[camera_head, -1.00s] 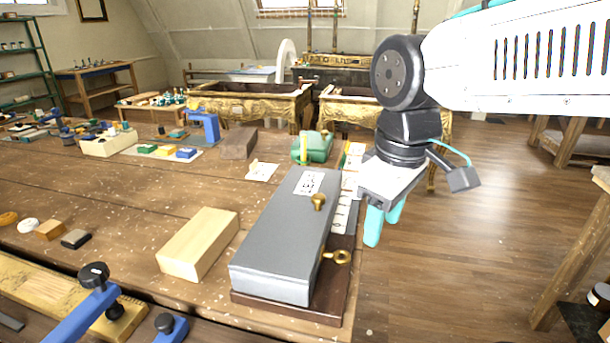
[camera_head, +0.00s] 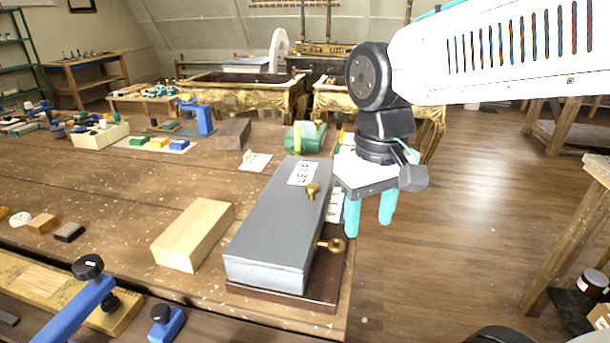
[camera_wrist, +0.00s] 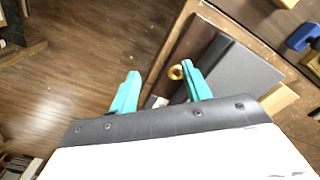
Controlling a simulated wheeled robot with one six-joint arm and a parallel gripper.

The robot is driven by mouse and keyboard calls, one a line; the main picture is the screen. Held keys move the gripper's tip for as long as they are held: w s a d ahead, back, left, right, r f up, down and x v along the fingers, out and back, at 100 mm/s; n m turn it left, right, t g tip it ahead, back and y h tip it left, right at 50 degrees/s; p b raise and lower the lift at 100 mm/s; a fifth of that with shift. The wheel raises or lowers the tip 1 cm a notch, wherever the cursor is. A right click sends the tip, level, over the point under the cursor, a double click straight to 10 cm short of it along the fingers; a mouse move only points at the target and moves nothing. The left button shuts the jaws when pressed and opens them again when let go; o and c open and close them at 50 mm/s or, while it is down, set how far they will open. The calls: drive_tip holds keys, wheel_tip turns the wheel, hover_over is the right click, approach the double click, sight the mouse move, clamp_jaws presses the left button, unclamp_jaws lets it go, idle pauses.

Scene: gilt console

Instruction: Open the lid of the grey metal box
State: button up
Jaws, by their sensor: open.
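The grey metal box (camera_head: 272,232) lies shut on a dark brown base (camera_head: 318,287) near the table's right edge; it also shows in the wrist view (camera_wrist: 238,75). A brass knob (camera_head: 312,191) stands on its lid, beside a white label (camera_head: 304,173). A brass ring-shaped piece (camera_head: 331,245) sticks out from its right side and shows in the wrist view (camera_wrist: 176,72). My gripper (camera_head: 370,222) is open and empty, fingers pointing down, to the right of the box and apart from it. In the wrist view my teal fingers (camera_wrist: 160,92) have the ring-shaped piece close by the right one.
A pale wooden block (camera_head: 192,234) lies just left of the box. A green object (camera_head: 306,136) and a brown block (camera_head: 233,133) are behind it. Blue clamps (camera_head: 90,305) are at the front left. Open floor lies right of the table.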

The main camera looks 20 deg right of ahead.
wheel_tip(320, 180, up, 4)
drive_tip(key=f+n, duration=0.1)
hover_over(313, 186)
drive_tip(key=s, duration=0.2)
drive_tip(key=shift+w+r, duration=1.2)
drive_tip(key=shift+r, duration=0.05)
drive_tip(key=shift+s+f, duration=0.1)
drive_tip(key=shift+f, duration=0.2)
wheel_tip(313, 186, down, 7)
clamp_jaws()
